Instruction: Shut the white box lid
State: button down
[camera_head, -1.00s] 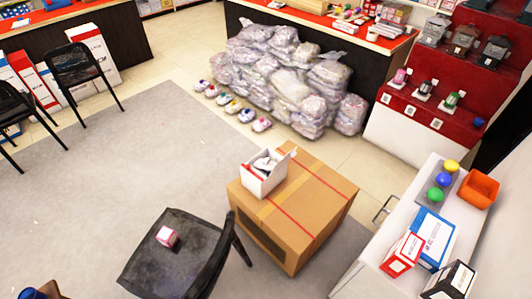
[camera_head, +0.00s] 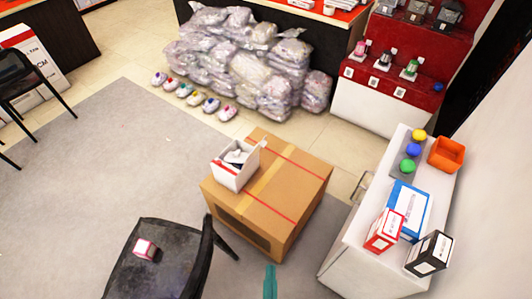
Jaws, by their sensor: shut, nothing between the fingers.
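The white box (camera_head: 233,180) sits on top of a large cardboard box (camera_head: 270,195), towards its far left. Its lid (camera_head: 249,155) stands open, tilted up at the right rear side. Something white and dark shows inside the box, too small to make out. My gripper (camera_head: 270,283) shows only as a narrow teal tip at the bottom edge, in front of the cardboard box and apart from the white box. It looks shut and empty; the rest of it is out of frame.
A black chair (camera_head: 160,260) holding a small pink box (camera_head: 144,249) stands at front left. A white counter (camera_head: 345,265) with several boxes, coloured balls and an orange bin (camera_head: 446,154) is at right. Wrapped bags (camera_head: 245,65) are piled behind. Grey carpet (camera_head: 100,165) is clear at left.

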jog(key=w+f+m+t+h, duration=0.1)
jog(key=w+f+m, duration=0.3)
jog(key=w, duration=0.6)
jog(key=w+f+m+h, duration=0.25)
jog(key=w+m, duration=0.25)
jog(key=w, duration=0.5)
jog(key=w+f+m+t+h, duration=0.1)
jog(key=w+f+m, duration=0.35)
jog(key=w, duration=0.65)
jog(key=w+a+r+m, duration=0.1)
jog(key=w+m, duration=0.2)
jog(key=w, duration=0.7)
jog(key=w+a+r+m+g+h, duration=0.1)
jog(key=w+a+r+m, duration=0.1)
jog(key=w, duration=0.9)
jog(key=shift+w+r+m, duration=0.15)
jog(key=shift+r+m, duration=0.15)
jog(key=shift+m, duration=0.25)
jog(key=shift+r, duration=0.1)
